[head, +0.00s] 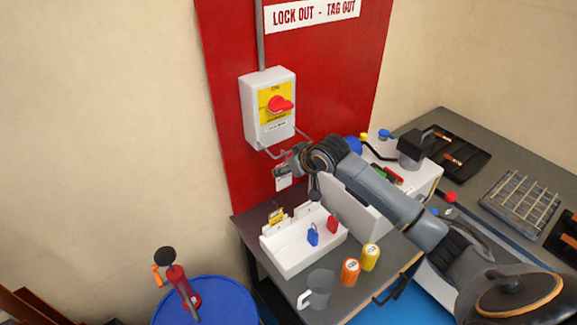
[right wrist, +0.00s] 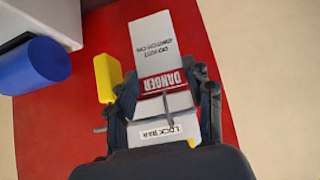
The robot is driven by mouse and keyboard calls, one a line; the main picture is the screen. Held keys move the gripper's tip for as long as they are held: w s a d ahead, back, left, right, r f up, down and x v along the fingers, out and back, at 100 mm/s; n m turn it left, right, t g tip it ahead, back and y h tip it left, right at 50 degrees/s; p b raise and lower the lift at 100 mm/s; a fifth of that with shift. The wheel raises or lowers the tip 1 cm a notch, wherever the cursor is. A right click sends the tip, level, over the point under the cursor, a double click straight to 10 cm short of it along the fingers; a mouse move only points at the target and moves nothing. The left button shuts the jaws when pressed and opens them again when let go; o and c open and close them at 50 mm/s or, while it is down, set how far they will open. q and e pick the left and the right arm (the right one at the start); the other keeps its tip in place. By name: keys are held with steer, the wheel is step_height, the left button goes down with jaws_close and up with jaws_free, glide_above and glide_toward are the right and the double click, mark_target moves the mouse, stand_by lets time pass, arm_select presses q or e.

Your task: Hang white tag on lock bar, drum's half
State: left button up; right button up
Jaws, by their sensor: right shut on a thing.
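My right gripper (head: 291,161) is shut on the white tag (head: 283,183), just below the grey switch box. In the right wrist view the tag (right wrist: 153,50) lies between the fingers, with a red DANGER band and print that appears upside down. The lock bar (head: 264,151) is a thin grey rod under the switch box; the gripper is close to its right part. A LOCK BAR label (right wrist: 157,132) shows between the fingers. Whether the tag touches the bar is hidden. The blue drum (head: 222,306) stands at lower left. My left gripper is not in view.
The switch box (head: 268,108) with a red knob is on the red board (head: 222,55). Below, a white holder (head: 283,262) carries blue and red padlocks and a yellow tag. A grey mug (head: 319,288) and orange and yellow cylinders stand at the table's front.

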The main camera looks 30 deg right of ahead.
steer(key=o, duration=1)
steer(key=v, duration=1.2)
